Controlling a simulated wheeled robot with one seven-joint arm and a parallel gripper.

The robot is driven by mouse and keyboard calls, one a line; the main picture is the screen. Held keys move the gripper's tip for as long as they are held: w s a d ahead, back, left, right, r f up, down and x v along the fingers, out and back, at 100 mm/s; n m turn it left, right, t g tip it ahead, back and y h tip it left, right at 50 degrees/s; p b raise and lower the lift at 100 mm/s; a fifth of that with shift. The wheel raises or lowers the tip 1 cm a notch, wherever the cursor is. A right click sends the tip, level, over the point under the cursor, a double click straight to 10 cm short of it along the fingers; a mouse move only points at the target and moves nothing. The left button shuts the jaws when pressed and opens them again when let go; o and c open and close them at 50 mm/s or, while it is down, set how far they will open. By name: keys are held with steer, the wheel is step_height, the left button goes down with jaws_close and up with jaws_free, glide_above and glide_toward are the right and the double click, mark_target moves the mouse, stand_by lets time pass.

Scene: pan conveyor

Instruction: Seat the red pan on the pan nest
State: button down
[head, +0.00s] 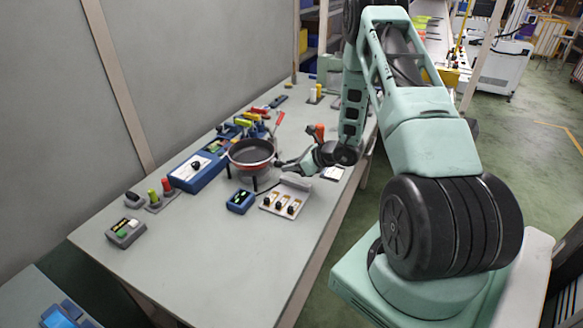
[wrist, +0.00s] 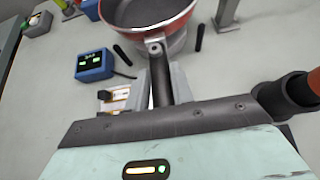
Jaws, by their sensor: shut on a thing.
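The red pan (head: 252,153) has a dark inside and looks about level over the table, left of my gripper (head: 279,164). In the wrist view the pan (wrist: 150,14) is at the top, cut by the frame edge, with its dark handle pointing down at me. My gripper (wrist: 162,88) is shut on that handle, one finger on each side. A pale round support (wrist: 174,46), which looks like the pan nest, shows partly below the pan. The pan hides most of it, and I cannot tell whether the two touch.
A blue display box (head: 240,201) and a pale switch panel (head: 286,199) stand close in front of the pan. A long blue device (head: 198,170) lies to its left. An orange-handled tool (head: 316,131) is near my wrist.

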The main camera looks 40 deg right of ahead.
steer(key=shift+s+f+b, duration=0.1)
steer(key=shift+f+b, duration=1.4)
steer(key=shift+b, duration=0.2)
stand_by(0.5)
steer(key=c, duration=1.1)
jaws_free()
steer(key=shift+s+d, duration=0.1)
steer(key=b+v, duration=0.2)
steer(key=v, duration=1.5)
steer(key=shift+s+r+b, duration=0.1)
steer(key=shift+r+b, duration=0.1)
steer(key=shift+b, duration=0.1)
